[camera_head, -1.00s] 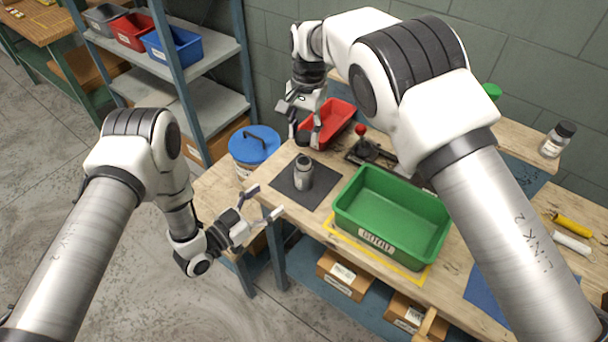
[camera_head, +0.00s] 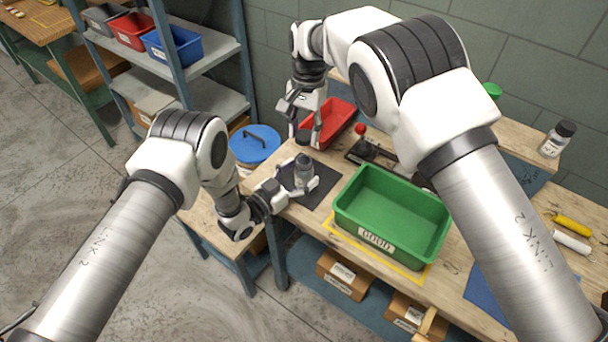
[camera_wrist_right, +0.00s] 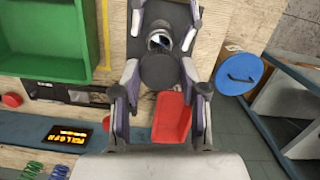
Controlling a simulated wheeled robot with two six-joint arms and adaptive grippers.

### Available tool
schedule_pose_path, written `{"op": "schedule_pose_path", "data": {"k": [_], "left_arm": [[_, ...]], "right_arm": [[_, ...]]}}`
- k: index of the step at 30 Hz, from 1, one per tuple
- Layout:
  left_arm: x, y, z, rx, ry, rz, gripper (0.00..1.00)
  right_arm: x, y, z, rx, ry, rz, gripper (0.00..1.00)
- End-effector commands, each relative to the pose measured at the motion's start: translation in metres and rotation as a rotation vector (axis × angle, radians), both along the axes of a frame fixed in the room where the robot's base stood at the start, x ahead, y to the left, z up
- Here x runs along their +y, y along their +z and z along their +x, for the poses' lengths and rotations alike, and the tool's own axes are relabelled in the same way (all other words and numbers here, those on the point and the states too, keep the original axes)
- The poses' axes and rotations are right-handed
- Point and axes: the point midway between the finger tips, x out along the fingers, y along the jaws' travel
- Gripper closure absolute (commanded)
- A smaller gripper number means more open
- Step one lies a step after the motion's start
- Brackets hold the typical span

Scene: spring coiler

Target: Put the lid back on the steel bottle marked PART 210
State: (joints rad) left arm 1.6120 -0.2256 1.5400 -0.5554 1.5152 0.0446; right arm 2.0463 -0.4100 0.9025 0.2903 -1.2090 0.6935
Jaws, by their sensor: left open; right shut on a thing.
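The steel bottle (camera_head: 304,174) stands upright on a dark mat (camera_head: 325,183). In the right wrist view its open mouth (camera_wrist_right: 160,42) shows; no PART 210 marking is readable. My left gripper (camera_head: 300,189) is open, with its fingers on either side of the bottle; I cannot tell whether they touch it. My right gripper (camera_head: 306,133) is above and behind the bottle in the head view. In the right wrist view it (camera_wrist_right: 160,84) is shut on the dark round lid (camera_wrist_right: 160,72), which appears just below the bottle's mouth in the picture.
A green bin (camera_head: 390,215) stands right of the mat. A red tray (camera_head: 335,118) and a device with a red knob (camera_head: 362,130) are behind. A blue-lidded bucket (camera_head: 254,145) is at left. Another dark-capped bottle (camera_head: 554,142) stands far right.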

Motion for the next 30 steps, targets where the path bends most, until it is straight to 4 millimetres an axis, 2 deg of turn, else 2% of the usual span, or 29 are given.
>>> {"op": "schedule_pose_path", "data": {"k": [2, 5, 6, 9, 14, 24, 30], "left_arm": [[0.000, 0.000, 0.000, 0.000, 0.000, 0.000, 0.20], [0.000, 0.000, 0.000, 0.000, 0.000, 0.000, 0.52], [0.000, 0.000, 0.000, 0.000, 0.000, 0.000, 0.67], [0.000, 0.000, 0.000, 0.000, 0.000, 0.000, 1.00], [0.000, 0.000, 0.000, 0.000, 0.000, 0.000, 1.00], [0.000, 0.000, 0.000, 0.000, 0.000, 0.000, 1.00], [0.001, 0.000, 0.000, -0.001, 0.000, 0.001, 1.00]], "right_arm": [[0.000, 0.000, 0.000, 0.000, 0.000, 0.000, 0.71], [0.000, 0.000, 0.000, 0.000, 0.000, 0.000, 0.71], [0.000, 0.000, 0.000, 0.000, 0.000, 0.000, 0.71], [0.000, 0.000, 0.000, 0.000, 0.000, 0.000, 0.71], [0.000, -0.004, 0.000, 0.001, 0.000, 0.000, 0.71], [-0.001, -0.049, 0.000, 0.005, 0.000, 0.003, 0.71], [-0.001, -0.050, 0.001, 0.003, 0.000, 0.003, 0.71]]}}
